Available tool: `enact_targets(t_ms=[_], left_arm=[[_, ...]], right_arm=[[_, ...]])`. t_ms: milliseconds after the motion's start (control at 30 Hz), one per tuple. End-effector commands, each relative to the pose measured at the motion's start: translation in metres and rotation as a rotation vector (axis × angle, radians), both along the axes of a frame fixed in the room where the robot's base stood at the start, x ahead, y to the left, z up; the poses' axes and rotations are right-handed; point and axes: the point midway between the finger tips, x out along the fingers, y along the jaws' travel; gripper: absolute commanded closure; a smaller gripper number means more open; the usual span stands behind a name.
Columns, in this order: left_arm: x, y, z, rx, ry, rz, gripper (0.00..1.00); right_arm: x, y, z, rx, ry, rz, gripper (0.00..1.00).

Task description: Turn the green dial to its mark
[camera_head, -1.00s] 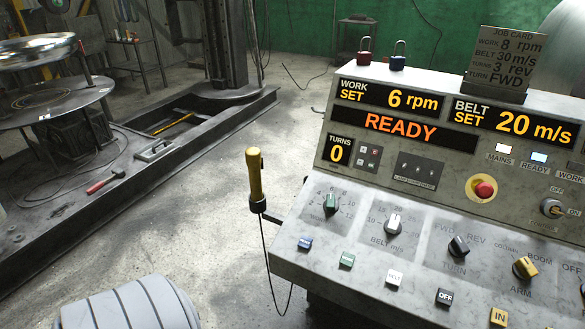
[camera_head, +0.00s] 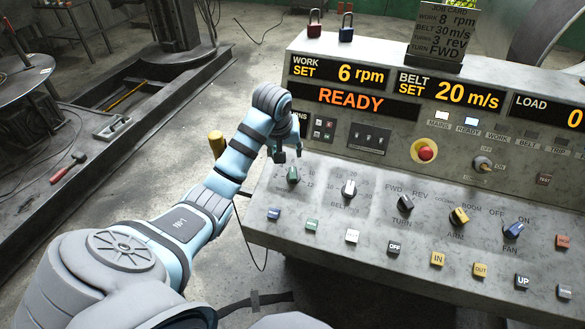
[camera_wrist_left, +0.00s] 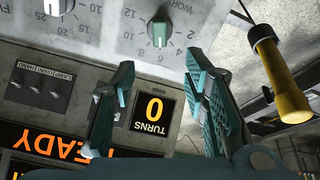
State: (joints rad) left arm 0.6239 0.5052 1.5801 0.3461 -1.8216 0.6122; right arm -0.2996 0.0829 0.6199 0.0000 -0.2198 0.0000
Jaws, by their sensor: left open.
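The green dial (camera_head: 293,174) is the leftmost knob in the row on the console's sloping panel. In the left wrist view the green dial (camera_wrist_left: 160,30) is near the top, with a white pointer line toward the picture's bottom. My left gripper (camera_head: 289,156) is just above and behind the dial in the head view. In the left wrist view the open left gripper (camera_wrist_left: 158,66) has nothing between its fingers, and the dial is beyond the fingertips, apparently untouched. The WORK SET display (camera_head: 335,72) reads 6 rpm; the job card (camera_head: 440,35) reads WORK 8 rpm. My right gripper is not in view.
The white belt knob (camera_head: 349,188) is right of the dial. A yellow-handled holder (camera_head: 217,144) stands off the console's left edge, close to my arm; its yellow handle (camera_wrist_left: 275,75) is right of my fingers in the wrist view. A red stop button (camera_head: 426,152) is farther right.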

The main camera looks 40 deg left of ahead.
Motion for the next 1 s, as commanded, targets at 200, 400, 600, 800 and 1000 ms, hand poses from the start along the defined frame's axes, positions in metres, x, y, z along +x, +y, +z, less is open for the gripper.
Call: enact_targets(t_ms=[200,400,600,800,1000], left_arm=[[0.014,0.007,-0.030,-0.010,0.000,0.013,0.59],[0.036,0.016,-0.087,-0.010,0.000,0.012,0.59],[0.051,0.022,-0.122,-0.008,-0.003,0.012,0.59],[0.054,0.023,-0.129,-0.005,-0.004,0.009,0.59],[0.054,0.024,-0.128,-0.005,-0.004,0.010,0.66]], right_arm=[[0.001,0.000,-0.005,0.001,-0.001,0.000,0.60],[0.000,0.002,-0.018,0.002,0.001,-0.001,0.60],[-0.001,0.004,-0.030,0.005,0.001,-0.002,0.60],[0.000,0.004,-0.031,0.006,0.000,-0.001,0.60],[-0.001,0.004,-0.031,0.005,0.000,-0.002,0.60]])
